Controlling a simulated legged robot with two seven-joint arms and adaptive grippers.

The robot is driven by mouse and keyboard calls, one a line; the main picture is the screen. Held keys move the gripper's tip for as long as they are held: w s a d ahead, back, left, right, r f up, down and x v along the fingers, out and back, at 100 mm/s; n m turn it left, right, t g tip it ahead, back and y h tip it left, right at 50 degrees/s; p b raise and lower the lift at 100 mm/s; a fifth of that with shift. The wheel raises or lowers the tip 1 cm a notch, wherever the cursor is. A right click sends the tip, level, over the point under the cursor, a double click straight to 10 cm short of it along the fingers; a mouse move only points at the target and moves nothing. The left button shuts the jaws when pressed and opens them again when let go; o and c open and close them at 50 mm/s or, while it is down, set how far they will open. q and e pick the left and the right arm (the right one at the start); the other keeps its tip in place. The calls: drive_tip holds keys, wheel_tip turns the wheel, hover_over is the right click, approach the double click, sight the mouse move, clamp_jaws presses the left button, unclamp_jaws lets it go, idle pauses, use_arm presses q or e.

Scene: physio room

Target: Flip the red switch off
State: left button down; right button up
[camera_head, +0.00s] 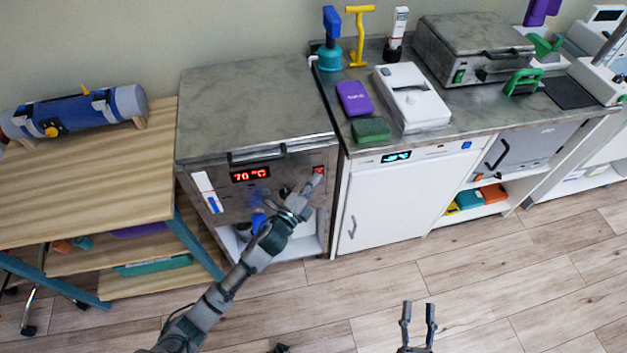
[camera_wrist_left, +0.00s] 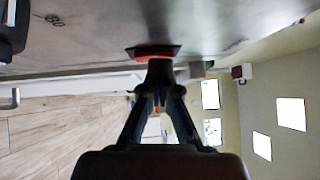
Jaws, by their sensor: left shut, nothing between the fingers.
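The red switch (camera_head: 319,169) is on the front panel of a steel heating unit, right of its lit red 70 °C display (camera_head: 250,174). My left gripper (camera_head: 311,183) is shut and empty, with its tips at the switch. In the left wrist view the red switch (camera_wrist_left: 152,56) shows in a dark frame just beyond the shut fingertips (camera_wrist_left: 160,66), which overlap its edge. I cannot tell whether they touch it or which way it is tipped. My right gripper (camera_head: 418,311) is open and empty over the floor, away from the units.
The steel unit (camera_head: 240,105) has a bar handle (camera_head: 258,154) above the panel. A wooden table (camera_head: 95,170) stands to its left, a white cabinet (camera_head: 390,200) to its right. The counter above holds several devices. The floor in front is mostly clear.

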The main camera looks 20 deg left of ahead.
use_arm(q)
drive_tip(key=shift+w+d+r+p, duration=0.15)
drive_tip(key=shift+r+p, duration=0.4)
drive_tip(key=shift+w+d+f, duration=0.1)
drive_tip(key=shift+d+f, duration=0.05)
drive_tip(key=shift+f, duration=0.2)
drive_tip(key=v, duration=1.2)
drive_tip(key=shift+r, duration=0.25)
use_arm(e)
drive_tip(key=f+g, duration=0.1)
drive_tip(key=d+f+g, duration=0.1)
drive_tip(key=shift+w+f+h, duration=0.2)
drive_tip(key=shift+f+h, duration=0.1)
drive_tip(key=shift+f, duration=0.05)
drive_tip(key=shift+a, duration=0.2)
